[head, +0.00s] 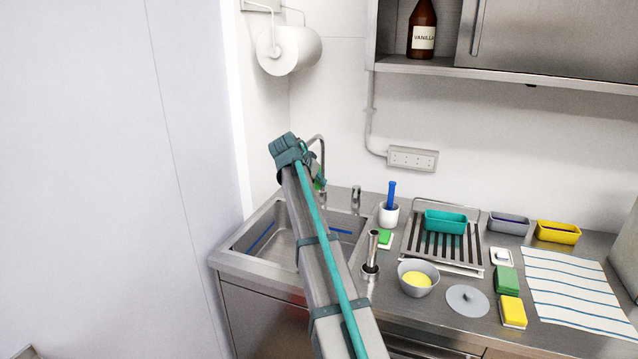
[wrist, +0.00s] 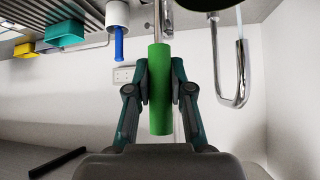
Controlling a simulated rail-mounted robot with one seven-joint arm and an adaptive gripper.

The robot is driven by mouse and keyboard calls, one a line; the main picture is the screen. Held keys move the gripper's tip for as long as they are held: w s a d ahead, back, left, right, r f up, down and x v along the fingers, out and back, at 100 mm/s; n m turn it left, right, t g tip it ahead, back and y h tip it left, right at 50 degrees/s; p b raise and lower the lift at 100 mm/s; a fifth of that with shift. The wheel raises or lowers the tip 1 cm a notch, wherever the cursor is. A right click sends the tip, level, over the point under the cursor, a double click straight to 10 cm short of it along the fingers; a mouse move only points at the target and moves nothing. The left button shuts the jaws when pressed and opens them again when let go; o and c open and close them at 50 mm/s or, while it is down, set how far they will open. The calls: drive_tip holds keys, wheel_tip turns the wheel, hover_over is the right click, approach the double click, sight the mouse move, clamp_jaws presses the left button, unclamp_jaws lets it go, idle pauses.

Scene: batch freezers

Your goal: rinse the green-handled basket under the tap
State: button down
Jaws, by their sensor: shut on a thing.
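My gripper (wrist: 160,72) is shut on a green handle (wrist: 160,118) in the wrist view, one finger on each side of it. A thin metal rod (wrist: 166,18) runs on from the handle to the top edge, so the basket end is not clearly seen. The tap (wrist: 239,82) shows as a bent metal pipe to the right of the handle, apart from it. In the head view the tap (head: 321,143) rises behind my arm at the back of the sink (head: 254,258). There my gripper is mostly hidden by the arm, near the tap.
Right of the sink stand a white cup (head: 389,215) with a blue-handled tool, a grey bowl (head: 418,284) with yellow contents, and a rack (head: 470,267) holding a teal tub (head: 445,222). A striped cloth (head: 575,290) lies far right. A wall closes the left side.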

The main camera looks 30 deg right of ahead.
drive_tip(key=w+d+f+b, duration=0.1)
drive_tip(key=w+d+f, duration=0.1)
drive_tip(key=w, duration=0.8)
drive_tip(key=shift+w+d+b, duration=0.15)
drive_tip(key=shift+w+b, duration=0.05)
drive_tip(key=shift+b, duration=0.2)
drive_tip(key=shift+d, duration=0.1)
idle(0.5)
drive_tip(key=shift+s+d, duration=0.15)
drive_tip(key=shift+d, duration=0.35)
drive_tip(key=shift+a, duration=0.15)
drive_tip(key=shift+a+b, duration=0.3)
drive_tip(key=shift+a, duration=0.2)
drive_tip(key=shift+d, duration=0.65)
